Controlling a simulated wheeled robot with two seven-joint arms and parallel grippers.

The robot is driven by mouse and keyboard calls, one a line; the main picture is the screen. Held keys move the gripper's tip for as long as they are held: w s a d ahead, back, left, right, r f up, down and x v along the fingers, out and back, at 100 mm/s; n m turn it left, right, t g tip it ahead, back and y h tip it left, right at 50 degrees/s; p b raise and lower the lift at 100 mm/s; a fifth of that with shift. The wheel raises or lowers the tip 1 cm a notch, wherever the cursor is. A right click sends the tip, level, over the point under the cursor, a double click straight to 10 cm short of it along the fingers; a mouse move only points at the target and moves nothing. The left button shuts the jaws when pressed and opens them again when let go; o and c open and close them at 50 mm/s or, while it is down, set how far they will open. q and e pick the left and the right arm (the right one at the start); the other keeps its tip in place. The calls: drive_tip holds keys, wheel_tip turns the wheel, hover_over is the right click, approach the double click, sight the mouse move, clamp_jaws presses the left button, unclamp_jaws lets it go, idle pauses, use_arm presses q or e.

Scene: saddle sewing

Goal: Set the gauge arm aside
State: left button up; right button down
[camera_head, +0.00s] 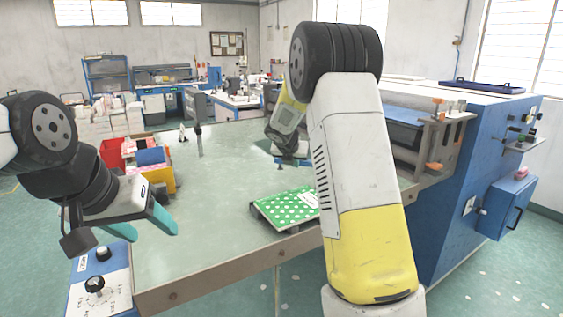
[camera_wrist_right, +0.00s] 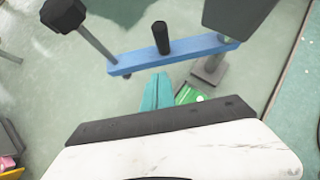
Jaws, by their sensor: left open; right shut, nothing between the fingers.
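The gauge arm (camera_wrist_right: 172,53) is a blue bar with an upright black knob (camera_wrist_right: 161,37) near its middle, seen in the right wrist view. A grey rod with a black end stands by its left end and a grey post by its right end. In the head view only a small blue part of it (camera_head: 293,162) shows below my right wrist. My right gripper (camera_wrist_right: 158,92) is shut and empty, its teal fingertips close to the bar; I cannot tell whether they touch. My left gripper (camera_head: 147,228) is open and empty over the table's left front.
A green dotted booklet (camera_head: 287,207) lies near the table's (camera_head: 225,215) front edge. A red and yellow bin (camera_head: 160,180) with colourful items stands at the left. A blue and white machine (camera_head: 455,190) borders the right. The table's middle is clear.

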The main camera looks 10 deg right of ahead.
drive_tip(key=shift+w+d, duration=0.35)
drive_tip(key=shift+w, duration=0.5)
